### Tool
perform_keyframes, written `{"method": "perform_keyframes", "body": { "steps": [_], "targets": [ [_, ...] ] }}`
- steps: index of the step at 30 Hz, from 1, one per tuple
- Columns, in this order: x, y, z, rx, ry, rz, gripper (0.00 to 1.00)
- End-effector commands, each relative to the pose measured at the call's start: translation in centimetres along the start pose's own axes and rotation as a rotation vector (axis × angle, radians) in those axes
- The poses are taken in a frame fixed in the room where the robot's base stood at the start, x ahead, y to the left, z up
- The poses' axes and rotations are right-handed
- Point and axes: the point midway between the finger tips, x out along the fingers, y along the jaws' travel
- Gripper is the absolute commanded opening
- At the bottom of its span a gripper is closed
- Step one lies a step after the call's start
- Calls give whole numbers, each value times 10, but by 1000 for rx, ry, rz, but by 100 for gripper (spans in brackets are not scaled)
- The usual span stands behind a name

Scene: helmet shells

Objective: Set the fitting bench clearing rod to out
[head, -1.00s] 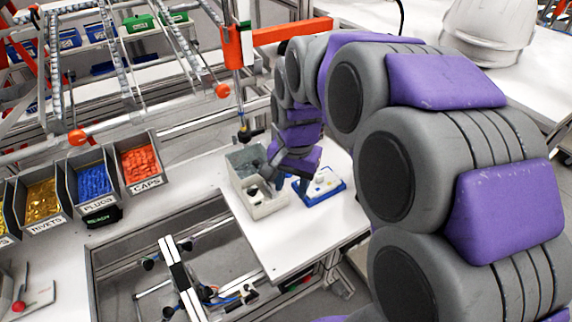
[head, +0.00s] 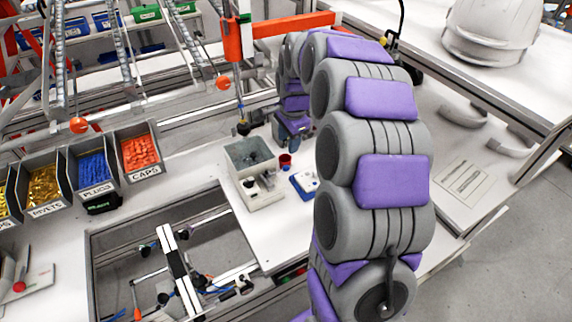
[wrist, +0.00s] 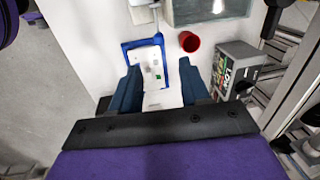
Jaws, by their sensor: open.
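My gripper (wrist: 160,65) is open and empty in the wrist view, its two dark blue fingers apart. A blue-rimmed tray (wrist: 127,46) with a white top lies beyond and between the fingers; I cannot tell the height gap. In the head view the tray (head: 304,183) is partly hidden by my arm.
A red cup (head: 285,161) stands between the basin unit and my arm; it also shows in the wrist view (wrist: 189,41). A grey unit with coloured labels (wrist: 235,72) stands right of the fingers. Bins of caps (head: 138,152) and plugs (head: 93,174) line the left.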

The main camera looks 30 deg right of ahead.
Motion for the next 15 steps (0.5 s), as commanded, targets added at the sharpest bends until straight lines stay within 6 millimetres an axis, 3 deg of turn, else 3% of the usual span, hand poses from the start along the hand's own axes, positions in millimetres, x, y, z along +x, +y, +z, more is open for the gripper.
{"method": "perform_keyframes", "body": {
  "steps": [3,15],
  "targets": [
    [28,3,-3,0,-7,9,46],
    [100,3,-3,0,-6,5,46]
  ]
}}
